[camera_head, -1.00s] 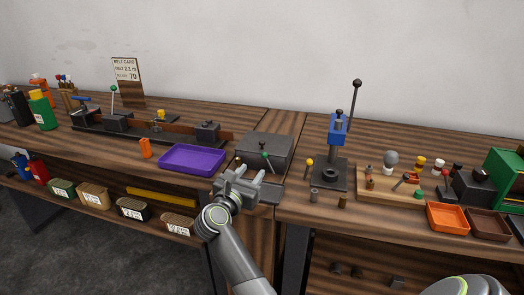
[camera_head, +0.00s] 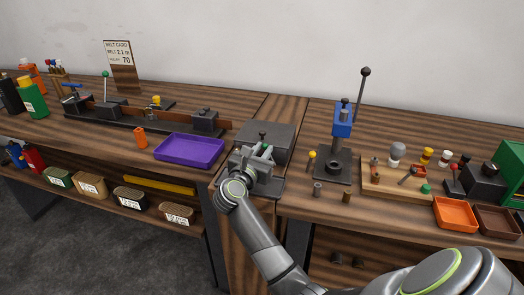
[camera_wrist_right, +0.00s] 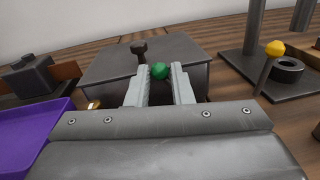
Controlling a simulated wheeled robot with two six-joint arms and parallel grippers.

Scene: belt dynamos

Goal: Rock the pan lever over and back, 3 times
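The pan lever, with a green knob (camera_wrist_right: 160,71), stands at the front of a dark grey box (camera_head: 271,133) in the middle of the bench. My right gripper (camera_head: 257,150) is at the box's front edge, with its fingers on either side of the knob. The lever's shaft is hidden behind the gripper. My left gripper is not in view.
A purple tray (camera_head: 189,137) lies left of the box. A blue press (camera_head: 342,125) and a yellow-knobbed lever (camera_head: 312,154) stand to its right. A wooden board (camera_head: 373,187) with small parts and an orange tray (camera_head: 439,213) are farther right.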

